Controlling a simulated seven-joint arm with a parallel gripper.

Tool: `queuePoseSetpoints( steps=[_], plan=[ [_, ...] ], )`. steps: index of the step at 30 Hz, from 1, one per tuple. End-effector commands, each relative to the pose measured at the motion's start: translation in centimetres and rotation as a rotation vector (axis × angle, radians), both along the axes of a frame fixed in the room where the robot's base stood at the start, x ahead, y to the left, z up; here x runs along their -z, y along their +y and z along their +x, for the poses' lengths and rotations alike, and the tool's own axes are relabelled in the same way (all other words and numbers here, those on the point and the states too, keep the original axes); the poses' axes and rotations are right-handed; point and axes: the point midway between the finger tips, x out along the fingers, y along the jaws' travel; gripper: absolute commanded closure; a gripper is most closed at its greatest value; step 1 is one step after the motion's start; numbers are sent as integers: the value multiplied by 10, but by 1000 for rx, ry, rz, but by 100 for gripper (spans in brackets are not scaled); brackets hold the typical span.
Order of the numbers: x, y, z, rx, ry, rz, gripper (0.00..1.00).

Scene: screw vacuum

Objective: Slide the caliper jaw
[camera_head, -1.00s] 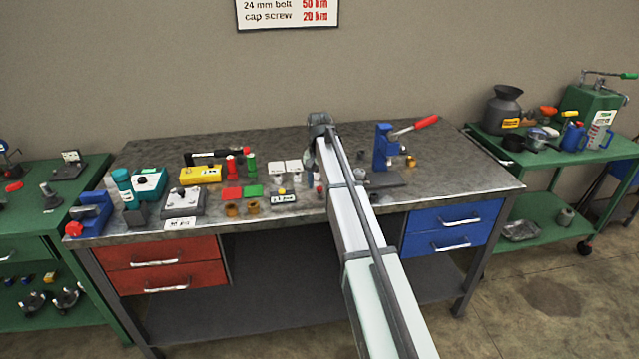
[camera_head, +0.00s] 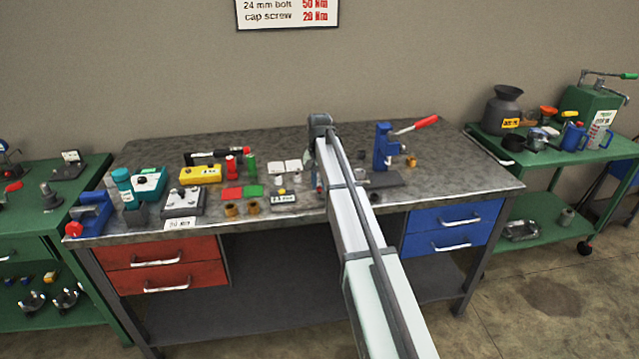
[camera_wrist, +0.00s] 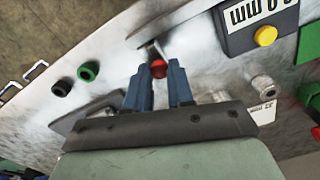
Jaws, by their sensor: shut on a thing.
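In the wrist view, my gripper (camera_wrist: 159,76) has its two blue fingers on either side of a small red knob (camera_wrist: 158,68) and is shut on it. A thin grey metal piece (camera_wrist: 152,50) shows just beyond the knob; it looks like part of the caliper, but most of the caliper is hidden by my fingers and palm.
A blue press (camera_head: 383,148) with a red handle stands right of my arm. Red and green blocks (camera_head: 241,192), brass bushings (camera_head: 253,206) and a grey fixture (camera_head: 185,203) stand to the left. The bench's back right (camera_head: 452,150) is clear.

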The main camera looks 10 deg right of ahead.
Motion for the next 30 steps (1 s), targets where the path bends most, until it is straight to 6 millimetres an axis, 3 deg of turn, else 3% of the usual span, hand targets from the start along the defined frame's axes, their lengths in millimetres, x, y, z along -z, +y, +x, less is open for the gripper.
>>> queuePoseSetpoints(
  steps=[9, 19, 28, 29, 30],
  plan=[
    [0, 2, 0, 0, 0, 0, 100],
    [0, 44, 1, -3, 0, 0, 100],
    [0, 48, 1, 0, 0, 1, 100],
    [0, 48, 1, 0, 0, 1, 77],
    [0, 48, 1, 0, 0, 1, 73]
  ],
)
